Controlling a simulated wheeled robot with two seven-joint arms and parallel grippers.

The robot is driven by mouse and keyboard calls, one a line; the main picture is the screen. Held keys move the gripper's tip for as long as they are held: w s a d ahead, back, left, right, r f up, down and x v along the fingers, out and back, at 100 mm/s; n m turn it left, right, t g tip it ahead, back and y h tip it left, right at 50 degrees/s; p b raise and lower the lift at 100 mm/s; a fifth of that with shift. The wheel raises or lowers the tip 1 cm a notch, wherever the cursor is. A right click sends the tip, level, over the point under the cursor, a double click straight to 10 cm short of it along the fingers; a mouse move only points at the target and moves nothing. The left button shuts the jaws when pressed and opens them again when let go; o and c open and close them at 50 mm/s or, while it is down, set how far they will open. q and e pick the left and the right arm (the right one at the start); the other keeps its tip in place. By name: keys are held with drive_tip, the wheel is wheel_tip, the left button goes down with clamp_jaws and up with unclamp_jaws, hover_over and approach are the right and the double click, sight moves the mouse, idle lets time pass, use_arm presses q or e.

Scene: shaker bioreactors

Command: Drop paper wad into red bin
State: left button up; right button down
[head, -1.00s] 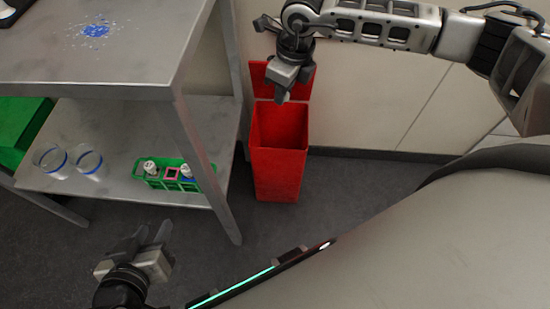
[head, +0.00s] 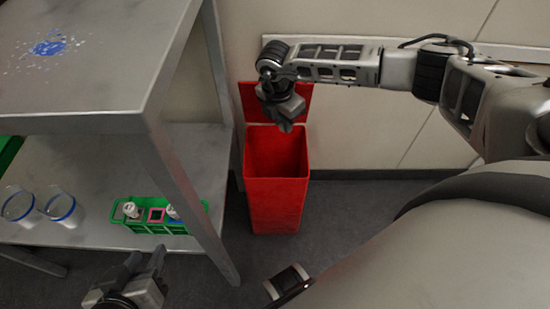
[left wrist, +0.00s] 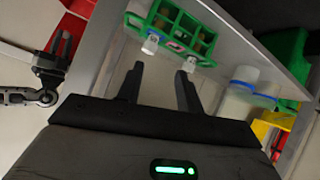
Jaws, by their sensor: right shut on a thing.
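The red bin (head: 275,205) stands on the floor against the wall, open at the top, with its red lid raised at the back. My right gripper (head: 286,124) hangs above the back part of the bin's opening, fingers pointing down, shut on the paper wad. The wad itself is hidden by the fingers. My left gripper (head: 148,268) is low in the head view, empty, left of the bin and in front of the lower shelf. In the left wrist view its two fingers (left wrist: 158,88) are apart.
A steel shelf unit (head: 110,95) stands left of the bin, its leg close to it. Its lower shelf holds a green rack (head: 190,226) with bottles and two clear containers with blue rims (head: 60,206). Blue bits (head: 48,47) lie on top.

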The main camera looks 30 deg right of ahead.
sight(283, 131)
wheel_tip(283, 131, down, 4)
drive_tip(key=shift+r+b, duration=0.25)
drive_tip(key=shift+b, duration=0.95)
use_arm(q)
drive_tip(key=shift+w+d+r+t+h, duration=0.1)
drive_tip(key=shift+d+r+t+h, duration=0.2)
drive_tip(key=shift+r+t, duration=0.3)
drive_tip(key=shift+w+d+r+t+h, duration=0.1)
drive_tip(key=shift+d+r+t+h, duration=0.2)
drive_tip(key=shift+r+t, duration=0.25)
use_arm(e)
drive_tip(key=shift+f, duration=0.25)
drive_tip(key=c, duration=1.2)
unclamp_jaws()
drive_tip(key=shift+c, duration=0.2)
